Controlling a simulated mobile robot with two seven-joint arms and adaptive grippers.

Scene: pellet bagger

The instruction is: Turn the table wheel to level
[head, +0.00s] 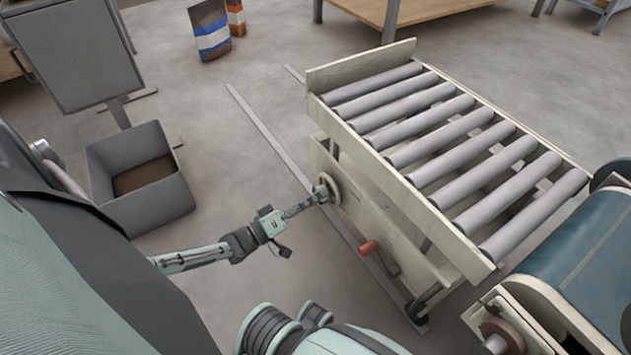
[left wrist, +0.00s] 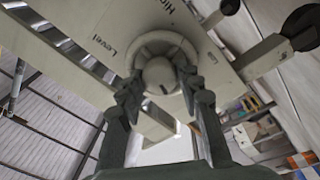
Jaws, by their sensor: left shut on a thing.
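The table wheel (head: 334,182), a small pale round wheel, sits on the side panel of the roller table (head: 318,158). In the left wrist view the wheel (left wrist: 158,40) shows close up with a round hub at its middle. The panel beside it carries the words "Level" (left wrist: 116,46) and "High", with a smaller word partly readable. My left gripper (head: 319,194) is at the wheel; in the left wrist view its two fingers (left wrist: 160,88) stand on either side of the hub, shut on the wheel. I cannot see a pointer mark. My right gripper is not in view.
A belt conveyor (head: 582,270) stands at the right. A grey open bin (head: 150,207) stands at the left, with bags (head: 210,30) behind. Floor between bin and table is mostly clear, with metal rails.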

